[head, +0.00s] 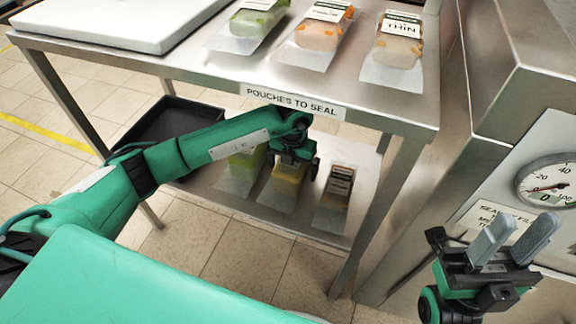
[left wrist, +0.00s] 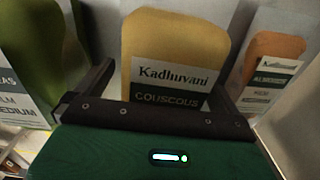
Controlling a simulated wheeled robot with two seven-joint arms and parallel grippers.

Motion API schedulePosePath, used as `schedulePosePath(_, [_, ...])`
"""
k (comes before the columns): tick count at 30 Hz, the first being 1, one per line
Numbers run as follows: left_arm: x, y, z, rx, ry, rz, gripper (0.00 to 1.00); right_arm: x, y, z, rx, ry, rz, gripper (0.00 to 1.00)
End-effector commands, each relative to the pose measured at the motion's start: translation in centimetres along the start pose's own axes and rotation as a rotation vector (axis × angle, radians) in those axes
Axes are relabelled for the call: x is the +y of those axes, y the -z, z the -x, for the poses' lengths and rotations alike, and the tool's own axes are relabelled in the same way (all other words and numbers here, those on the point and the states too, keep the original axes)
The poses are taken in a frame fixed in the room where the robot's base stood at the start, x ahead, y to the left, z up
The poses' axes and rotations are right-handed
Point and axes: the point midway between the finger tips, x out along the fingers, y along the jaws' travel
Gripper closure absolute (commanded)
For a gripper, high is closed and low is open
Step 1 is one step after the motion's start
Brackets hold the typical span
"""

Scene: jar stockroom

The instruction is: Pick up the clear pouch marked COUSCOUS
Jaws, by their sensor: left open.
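The clear pouch marked COUSCOUS (head: 284,192), with yellow contents, lies on the lower shelf between two other pouches. It fills the middle of the left wrist view (left wrist: 175,45), with its Kadhuvani label facing the camera. My left gripper (head: 292,158) is under the upper shelf, over the pouch, and hides part of it in the head view. Its jaws are open, with one dark finger on each side of the pouch in the left wrist view; whether they touch it I cannot tell. My right gripper (head: 518,240) is open and empty at the lower right.
A green pouch (head: 240,170) lies left of the couscous and an orange-brown pouch (head: 338,190) right of it. The upper shelf, labelled POUCHES TO SEAL (head: 295,101), overhangs them. A black tray (head: 165,125) stands left. A gauged machine (head: 545,180) is at right.

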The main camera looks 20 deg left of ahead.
Motion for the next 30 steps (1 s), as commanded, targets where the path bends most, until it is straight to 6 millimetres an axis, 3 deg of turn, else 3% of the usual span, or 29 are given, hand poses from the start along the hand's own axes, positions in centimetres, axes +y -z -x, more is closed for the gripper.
schedulePosePath(7, [-0.2, 0.1, 0.0, -0.001, 0.001, -0.001, 0.0, 0.0, 0.2, -0.1, 0.011, 0.001, 0.002, 0.64])
schedulePosePath(17, [-0.1, 0.1, 0.0, -0.001, 0.001, -0.001, 0.63, 0.0, 0.2, -0.1, 0.01, 0.001, 0.001, 0.64])
schedulePosePath(30, [0.6, -0.4, 1.1, -0.003, 0.001, 0.0, 0.63, 0.0, -0.1, -0.6, -0.009, -0.001, -0.001, 0.64])
